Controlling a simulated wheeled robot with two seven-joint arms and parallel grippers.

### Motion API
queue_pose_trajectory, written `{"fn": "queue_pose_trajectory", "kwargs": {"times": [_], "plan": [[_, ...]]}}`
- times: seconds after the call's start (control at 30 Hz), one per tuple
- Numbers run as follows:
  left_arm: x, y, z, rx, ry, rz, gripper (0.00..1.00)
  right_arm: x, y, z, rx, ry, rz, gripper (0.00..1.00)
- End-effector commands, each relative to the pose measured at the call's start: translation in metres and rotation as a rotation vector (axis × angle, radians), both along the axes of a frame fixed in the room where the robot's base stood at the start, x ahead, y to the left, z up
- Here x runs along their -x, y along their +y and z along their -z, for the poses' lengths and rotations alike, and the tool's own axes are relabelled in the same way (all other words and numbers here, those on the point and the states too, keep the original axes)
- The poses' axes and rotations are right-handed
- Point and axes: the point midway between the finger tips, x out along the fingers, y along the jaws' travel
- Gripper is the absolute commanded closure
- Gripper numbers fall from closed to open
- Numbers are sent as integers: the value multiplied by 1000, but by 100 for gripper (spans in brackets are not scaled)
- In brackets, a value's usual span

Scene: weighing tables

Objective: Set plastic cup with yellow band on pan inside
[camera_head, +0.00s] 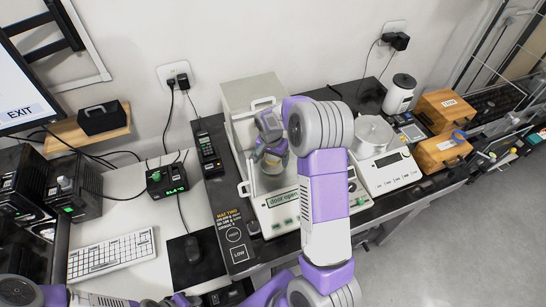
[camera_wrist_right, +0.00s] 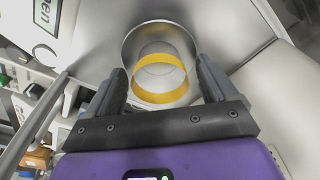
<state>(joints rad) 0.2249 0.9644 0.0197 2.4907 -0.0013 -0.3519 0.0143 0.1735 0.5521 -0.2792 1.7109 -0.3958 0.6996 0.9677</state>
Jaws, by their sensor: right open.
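The clear plastic cup with a yellow band (camera_wrist_right: 160,78) stands on the round metal pan (camera_wrist_right: 183,36) inside the balance chamber. In the head view the cup (camera_head: 272,163) is small and partly covered by my gripper. My right gripper (camera_head: 270,148) reaches into the chamber. In the wrist view its two dark fingers (camera_wrist_right: 160,88) are open, one on each side of the cup, with gaps visible beside it. My left gripper is out of view; only parts of my left arm show at the lower left.
The enclosed balance (camera_head: 285,215) reads "door open" on its front label. A second balance (camera_head: 390,172) stands to its right, with wooden boxes (camera_head: 442,152) beyond. A keyboard (camera_head: 110,253), a mouse (camera_head: 193,248) and a black handset (camera_head: 208,150) lie to the left.

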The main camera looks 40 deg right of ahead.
Motion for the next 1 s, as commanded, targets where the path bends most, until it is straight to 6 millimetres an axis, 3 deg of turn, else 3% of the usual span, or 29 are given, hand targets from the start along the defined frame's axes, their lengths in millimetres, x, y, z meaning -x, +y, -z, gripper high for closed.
{"fn": "queue_pose_trajectory", "kwargs": {"times": [0.5,0.7,1.0], "plan": [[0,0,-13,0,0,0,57,5,10,-102,1,-5,0,14],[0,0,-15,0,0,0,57,6,12,-118,1,-3,0,14],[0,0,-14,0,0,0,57,6,13,-119,0,-1,0,14]]}}
